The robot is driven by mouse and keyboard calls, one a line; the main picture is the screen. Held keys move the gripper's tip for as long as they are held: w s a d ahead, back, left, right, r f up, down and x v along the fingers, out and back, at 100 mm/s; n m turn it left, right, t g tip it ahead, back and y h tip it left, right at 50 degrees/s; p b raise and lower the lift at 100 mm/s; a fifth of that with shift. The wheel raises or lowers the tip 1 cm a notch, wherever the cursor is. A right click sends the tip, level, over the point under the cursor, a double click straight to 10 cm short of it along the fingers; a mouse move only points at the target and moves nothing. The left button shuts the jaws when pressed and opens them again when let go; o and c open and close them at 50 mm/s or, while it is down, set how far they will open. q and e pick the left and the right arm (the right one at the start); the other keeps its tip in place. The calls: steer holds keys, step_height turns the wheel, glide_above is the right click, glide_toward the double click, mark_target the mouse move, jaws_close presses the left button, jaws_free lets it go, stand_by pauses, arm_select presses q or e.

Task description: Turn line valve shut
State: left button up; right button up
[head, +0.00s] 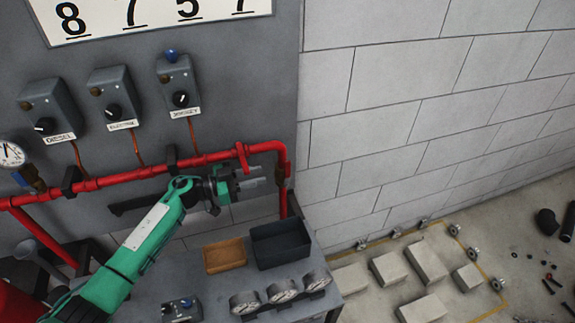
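A red pipe (130,177) runs along the grey panel and bends down at its right end. A short red lever (242,156) sits on the pipe just before the bend. Which of these belongs to the line valve is not clear, and the lever's exact setting is hard to read. My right gripper is not in view.
Below the gripper, a bench holds an orange tray (225,256), a black bin (280,244) and several gauges (283,291). Control boxes (177,87) hang above the pipe. A block wall (420,110) stands right; blocks (427,261) lie on the floor.

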mark_target(287, 179)
arm_select(q)
steer(key=p+x, duration=0.2)
steer(key=x, duration=0.8)
steer(key=shift+a, duration=0.1)
steer(key=shift+c, duration=0.2)
jaws_close()
